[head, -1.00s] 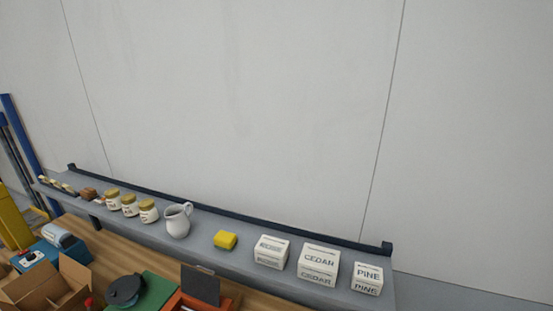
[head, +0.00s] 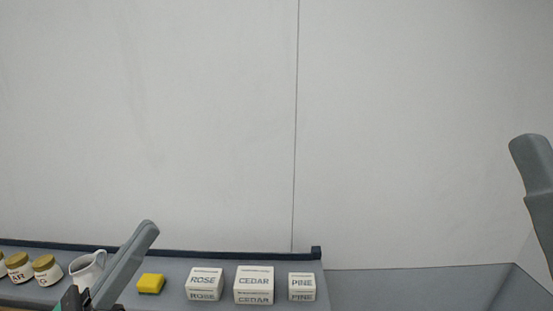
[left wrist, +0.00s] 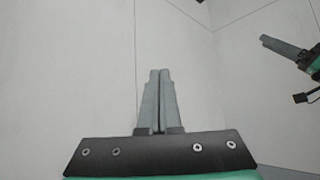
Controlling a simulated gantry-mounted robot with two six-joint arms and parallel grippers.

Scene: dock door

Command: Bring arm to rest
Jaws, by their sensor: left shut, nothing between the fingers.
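My left gripper (head: 147,230) rises from the bottom edge of the head view, in front of the shelf between the white jug and the yellow block. In the left wrist view its two grey fingers (left wrist: 160,75) lie together with nothing between them, against a plain pale wall. A grey finger-like part of my right gripper (head: 533,165) shows at the right edge of the head view. The right gripper also shows at the right of the left wrist view (left wrist: 284,46); I cannot tell whether it is open.
The grey shelf (head: 222,268) holds jars (head: 46,270), a white jug (head: 84,270), a yellow block (head: 151,284) and white boxes marked ROSE (head: 204,281), CEDAR (head: 254,282) and PINE (head: 301,284). The wall (head: 200,120) above is bare.

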